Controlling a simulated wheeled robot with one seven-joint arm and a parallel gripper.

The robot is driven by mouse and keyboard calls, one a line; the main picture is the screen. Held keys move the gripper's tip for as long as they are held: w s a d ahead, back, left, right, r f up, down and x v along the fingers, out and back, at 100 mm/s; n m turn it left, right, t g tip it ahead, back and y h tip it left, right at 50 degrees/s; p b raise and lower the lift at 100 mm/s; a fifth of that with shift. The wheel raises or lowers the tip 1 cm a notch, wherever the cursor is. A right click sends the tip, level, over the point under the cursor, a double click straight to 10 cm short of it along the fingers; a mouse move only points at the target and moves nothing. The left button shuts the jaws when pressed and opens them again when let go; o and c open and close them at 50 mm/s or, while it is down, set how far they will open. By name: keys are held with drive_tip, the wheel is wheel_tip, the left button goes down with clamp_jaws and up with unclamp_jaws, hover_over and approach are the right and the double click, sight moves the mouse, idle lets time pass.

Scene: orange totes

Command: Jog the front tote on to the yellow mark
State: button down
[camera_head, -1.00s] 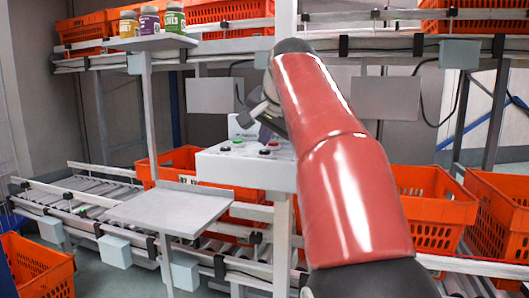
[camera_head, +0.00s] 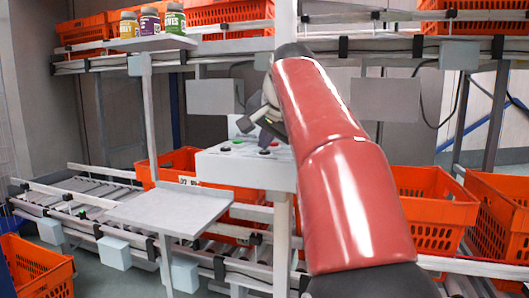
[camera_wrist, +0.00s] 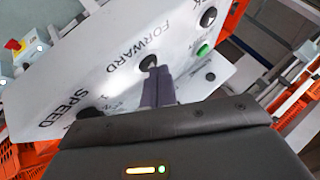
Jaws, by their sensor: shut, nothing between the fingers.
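A white control box (camera_head: 245,168) with several buttons stands in the middle of the head view. In the wrist view its sloped panel (camera_wrist: 110,65) carries the words FORWARD and SPEED. My gripper (camera_wrist: 154,72) is shut and empty, its fingertips at the black knob (camera_wrist: 148,62) beside FORWARD; I cannot tell whether they touch it. A green button (camera_wrist: 203,50) lies to the right. An orange tote (camera_head: 172,165) sits on the lower roller conveyor (camera_head: 95,188), partly hidden behind the box and a grey shelf. I cannot make out a yellow mark.
The grey shelf plate (camera_head: 170,212) stands in front of the conveyor. Three jars (camera_head: 150,21) stand on a higher shelf. More orange totes are at the right (camera_head: 430,205) and lower left (camera_head: 35,268). A red button (camera_wrist: 13,45) shows at the wrist view's left edge.

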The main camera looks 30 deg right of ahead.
sight(265, 153)
drive_tip(key=shift+f, duration=0.2)
drive_tip(key=shift+r, duration=0.15)
drive_tip(key=shift+r+p, duration=0.8)
drive_tip(key=shift+p, duration=0.1)
drive_tip(key=shift+r, duration=0.1)
wheel_tip(265, 153, up, 5)
drive_tip(key=p, duration=0.4)
drive_tip(key=shift+a+f, duration=0.1)
drive_tip(key=shift+f, duration=0.1)
idle(0.5)
drive_tip(key=s+a+f+n+g, duration=0.1)
drive_tip(key=s+a+f+n, duration=0.3)
drive_tip(key=s+a+f, duration=0.55)
drive_tip(key=s+a+f+n+g, duration=0.1)
drive_tip(key=s+a+f+n, duration=0.1)
drive_tip(key=s+f, duration=0.6)
drive_tip(key=s+a+f+n+g+y, duration=0.1)
drive_tip(key=s+a+f+n, duration=0.2)
drive_tip(key=f, duration=1.2)
drive_tip(key=s+n, duration=0.2)
drive_tip(key=s, duration=0.3)
drive_tip(key=shift+a+f+y, duration=0.3)
